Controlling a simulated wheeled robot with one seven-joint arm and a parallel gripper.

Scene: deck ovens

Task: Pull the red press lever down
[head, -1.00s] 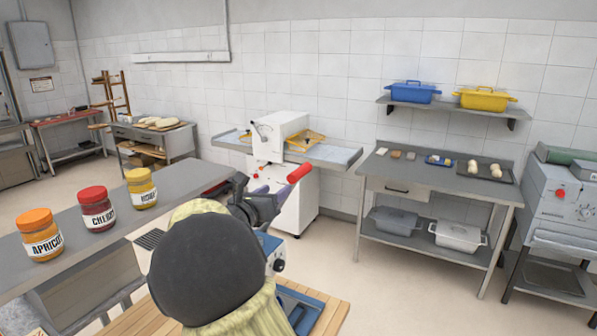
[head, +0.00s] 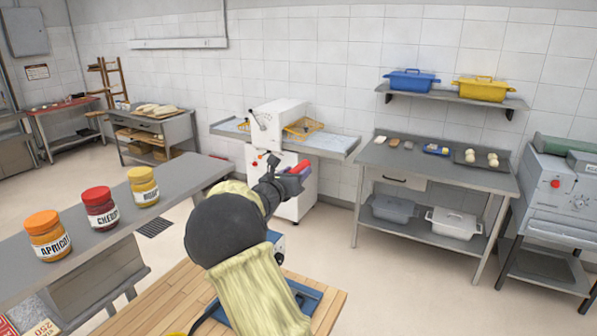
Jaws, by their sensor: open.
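The red press lever (head: 300,167) shows as a short red grip at the end of my arm, in the middle of the head view. My gripper (head: 292,181) is open and right at the grip, overlapping it in the picture. I cannot tell whether the fingers are around it or only beside it, or whether they touch. The rest of the lever and most of the press are hidden behind my arm. A blue part (head: 305,297) shows low beside my arm, over the wooden worktop (head: 165,300).
A grey shelf at the left carries orange (head: 47,236), red (head: 99,208) and yellow (head: 143,186) jars. A white machine (head: 280,128) stands behind my gripper. A steel table (head: 440,165) with trays is to the right. The floor between is clear.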

